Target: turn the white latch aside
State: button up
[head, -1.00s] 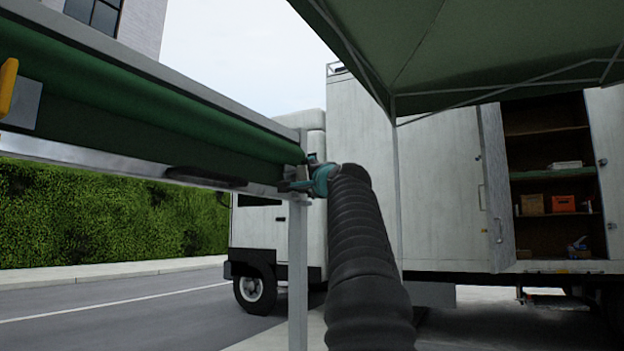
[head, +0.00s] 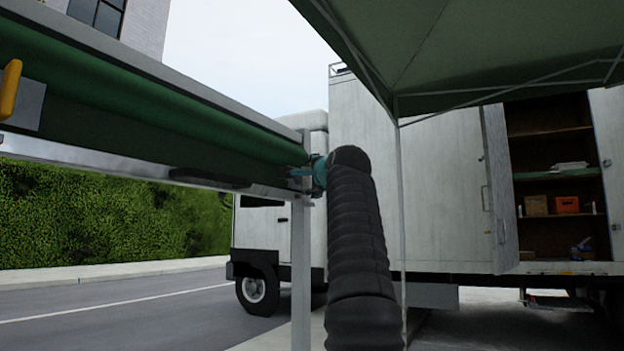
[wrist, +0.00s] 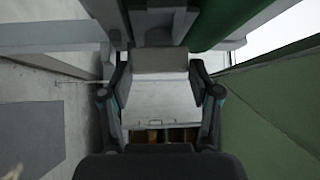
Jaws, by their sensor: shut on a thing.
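My gripper (head: 302,176) is at the right end of the long green roll in the head view, partly hidden by my arm's dark sleeve. In the wrist view my gripper (wrist: 159,62) has a finger on each side of a pale grey block (wrist: 160,58). It is shut on this block, which appears to be the white latch. The latch cannot be made out in the head view. The green roll (head: 120,115) lies along a grey metal frame (head: 215,95).
A grey post (head: 300,270) stands under the frame's end, close to my arm. A green canopy (head: 490,45) hangs above right. A white truck (head: 440,170) with an open door (head: 500,190) and shelves stands behind. A yellow piece (head: 10,88) sits at far left.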

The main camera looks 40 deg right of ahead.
jog(key=shift+s, duration=0.1)
jog(key=o, duration=1.1)
jog(key=shift+o, duration=0.2)
jog(key=shift+s+a, duration=0.1)
jog(key=shift+s, duration=0.15)
jog(key=v, duration=1.1)
jog(key=shift+s, duration=0.3)
jog(key=shift+a, duration=0.1)
